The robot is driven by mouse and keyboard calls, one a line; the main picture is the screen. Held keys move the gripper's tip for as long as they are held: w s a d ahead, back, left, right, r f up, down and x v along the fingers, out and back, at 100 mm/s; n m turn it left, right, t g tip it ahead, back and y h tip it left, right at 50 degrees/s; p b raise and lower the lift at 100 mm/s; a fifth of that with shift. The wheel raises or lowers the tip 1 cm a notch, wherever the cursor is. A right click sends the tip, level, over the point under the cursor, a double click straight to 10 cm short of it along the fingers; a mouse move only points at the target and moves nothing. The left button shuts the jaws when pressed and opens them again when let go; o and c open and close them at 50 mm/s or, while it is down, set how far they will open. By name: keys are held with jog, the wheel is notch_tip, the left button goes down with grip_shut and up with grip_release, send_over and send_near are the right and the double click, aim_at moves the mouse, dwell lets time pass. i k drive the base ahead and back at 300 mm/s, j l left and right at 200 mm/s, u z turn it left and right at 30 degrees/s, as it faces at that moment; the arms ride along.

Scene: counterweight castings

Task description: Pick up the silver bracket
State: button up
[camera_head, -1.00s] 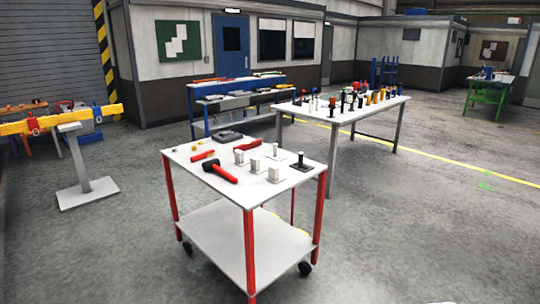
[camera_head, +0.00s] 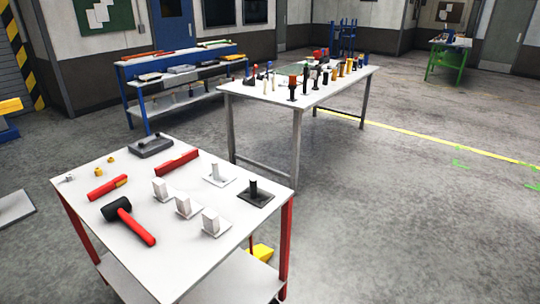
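My gripper is not in view. A white-topped cart (camera_head: 115,240) with red legs stands close in front of me, at the lower left. On it, toward the back right, a light plate with an upright post (camera_head: 217,174) could be the silver bracket. Several similar pale pieces with block-shaped uprights stand nearer, such as one piece (camera_head: 184,206) near the middle and another (camera_head: 212,222) at the front right. I cannot tell which of these is the silver bracket. A dark plate with a post (camera_head: 255,190) sits at the right corner.
The cart also holds a black-headed mallet (camera_head: 125,215), red tools (camera_head: 176,162), a grey block (camera_head: 151,146) and small yellow parts. Behind is a white table (camera_head: 262,90) crowded with upright pieces. A blue shelf (camera_head: 135,112) stands farther left. The floor on the right is open.

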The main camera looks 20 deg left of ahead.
aim_at(218, 177)
jog(key=i+z, duration=0.3)
jog(key=i, duration=0.9)
jog(key=i+u, duration=0.25)
jog(key=u, duration=0.15)
jog(key=i+l+u, duration=0.1)
jog(key=i+u, duration=0.15)
jog(key=u, duration=0.15)
jog(key=i+l+u, duration=0.15)
jog(key=u, duration=0.2)
jog(key=i+u, duration=0.15)
jog(key=u, duration=0.25)
jog(key=i+u, duration=0.1)
jog(key=u, duration=0.3)
jog(key=i+l+u, duration=0.15)
jog(key=u, duration=0.25)
jog(key=i+l+u, duration=0.1)
jog(key=u, duration=0.25)
jog(key=i+l+u, duration=0.2)
jog(key=u, duration=0.15)
jog(key=i+l+u, duration=0.2)
jog(key=u, duration=0.2)
jog(key=i+l+u, duration=0.1)
jog(key=l+u, duration=0.25)
